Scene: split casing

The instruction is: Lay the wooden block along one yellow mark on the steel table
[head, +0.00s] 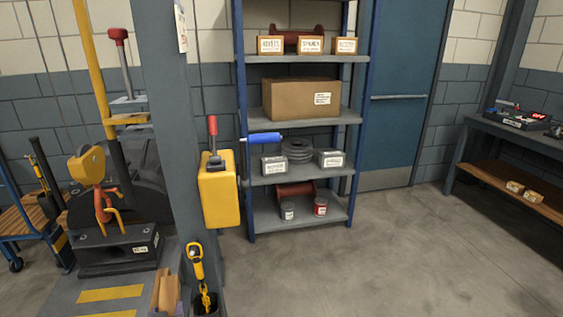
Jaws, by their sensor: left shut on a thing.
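The steel table (60,303) is at the lower left, with two yellow marks on it, a farther one (110,293) and a nearer one (116,314) cut by the bottom edge. The wooden block (166,288) is tan and shows at the bottom edge, right of the marks, with its lower part out of frame. My left gripper (165,306) is at the block and shut on it, but its fingers are hard to make out. I cannot tell whether the block touches the table. My right gripper is not in view.
A dark casing (115,252) stands on the table behind the marks, under a yellow hoist (87,165) with an orange hook. A grey post (178,130) carrying a yellow box (219,190) rises right of the table. A black bin (207,302) with a yellow hook and chain is near the block.

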